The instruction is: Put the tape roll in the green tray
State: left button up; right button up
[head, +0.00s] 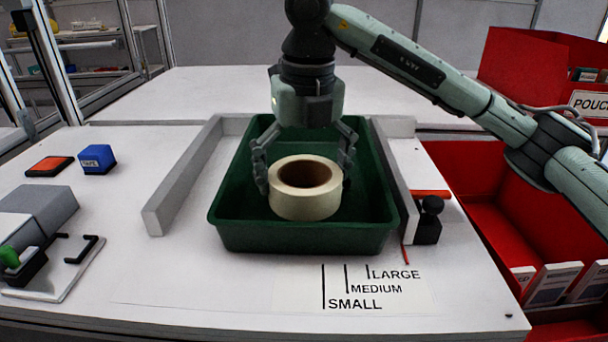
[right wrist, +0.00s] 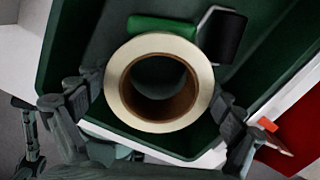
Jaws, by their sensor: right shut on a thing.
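The cream tape roll (head: 305,203) has a brown inner core and sits level within the outline of the green tray (head: 305,240). My right gripper (head: 305,178) comes down from above, with its fingers on either side of the roll, shut on it. In the right wrist view the roll (right wrist: 121,88) lies between the fingertips (right wrist: 150,110), with the tray (right wrist: 60,45) behind it. I cannot tell whether the roll touches the tray floor. A part that looks like my left gripper (right wrist: 30,140) shows small at the lower left of the wrist view; its jaws are unclear.
Grey rails flank the tray, left (head: 183,175) and right (head: 395,180). A black knob (head: 430,215) stands at the right rail. A green cylinder (right wrist: 163,27) and a black piece (right wrist: 222,35) lie behind the roll. A blue block (head: 97,159) and red bins (head: 465,205) stand apart.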

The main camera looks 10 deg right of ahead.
jog(key=o, duration=0.9)
pick_arm(q)
jog(key=shift+r, duration=0.25)
jog(key=shift+a+f, duration=0.1)
pick_arm(e)
jog(key=shift+r, duration=0.1)
jog(key=shift+r+p, duration=0.4)
jog(key=shift+r, duration=0.55)
pick_arm(q)
notch_tip(320, 180, down, 4)
jog(key=shift+s+f+p, duration=0.1)
jog(key=shift+f+p, duration=0.1)
jog(key=shift+p, duration=0.35)
pick_arm(e)
notch_tip(320, 180, up, 10)
jog(key=s, duration=0.1)
jog(key=shift+r, duration=0.2)
jog(key=shift+d, duration=0.1)
